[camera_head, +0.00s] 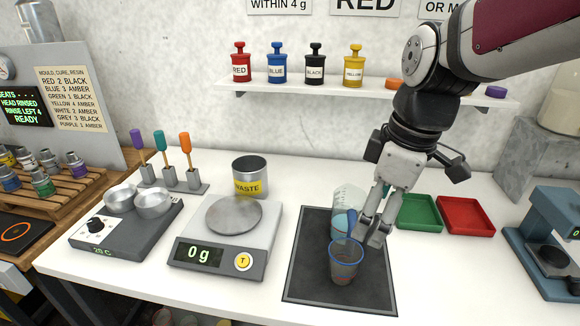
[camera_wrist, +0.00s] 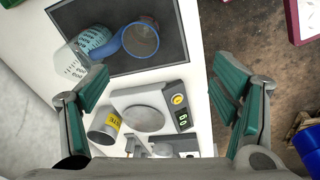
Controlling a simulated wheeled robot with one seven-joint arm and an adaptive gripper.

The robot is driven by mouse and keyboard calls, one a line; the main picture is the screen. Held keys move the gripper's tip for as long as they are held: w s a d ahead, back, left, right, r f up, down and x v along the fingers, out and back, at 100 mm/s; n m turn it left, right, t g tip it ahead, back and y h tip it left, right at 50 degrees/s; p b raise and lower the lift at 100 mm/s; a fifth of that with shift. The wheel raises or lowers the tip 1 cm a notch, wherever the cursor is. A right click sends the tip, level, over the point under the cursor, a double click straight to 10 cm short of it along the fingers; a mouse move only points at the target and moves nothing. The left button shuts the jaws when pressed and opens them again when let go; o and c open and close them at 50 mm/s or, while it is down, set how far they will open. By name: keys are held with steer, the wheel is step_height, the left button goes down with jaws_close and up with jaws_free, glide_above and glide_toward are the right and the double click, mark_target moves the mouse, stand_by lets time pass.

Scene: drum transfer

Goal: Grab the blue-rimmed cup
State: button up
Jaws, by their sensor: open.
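The blue-rimmed cup (camera_head: 346,262) is clear and grey-tinted and stands upright on the dark mat (camera_head: 301,283). My gripper (camera_head: 374,229) is open, with its fingers pointing down just behind and right of the cup's rim. In the wrist view the cup (camera_wrist: 141,42) lies ahead of the open gripper (camera_wrist: 160,70), towards the top, and is not between the fingers. I cannot tell whether a finger touches the cup.
A clear beaker (camera_head: 347,202) with teal contents stands close behind the cup. A scale (camera_head: 225,240) reading 0 g and a waste can (camera_head: 250,178) are left of the mat. Green (camera_head: 419,212) and red (camera_head: 466,216) trays sit behind right.

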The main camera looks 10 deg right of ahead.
steer(key=w+f+n+g, duration=0.2)
steer(key=w+f+n, duration=0.4)
steer(key=w+n, duration=0.1)
glide_toward(345, 257)
steer(key=shift+n+y, duration=0.3)
steer(key=shift+n, duration=0.1)
steer(key=s+f, duration=0.1)
steer(key=f, duration=0.1)
steer(key=s+a+f, duration=0.1)
steer(key=f, duration=0.1)
steer(key=s+a+f, duration=0.1)
steer(key=f, duration=0.1)
steer(key=shift+f, duration=0.4)
steer(key=shift+c, duration=0.3)
steer(key=c, duration=0.9)
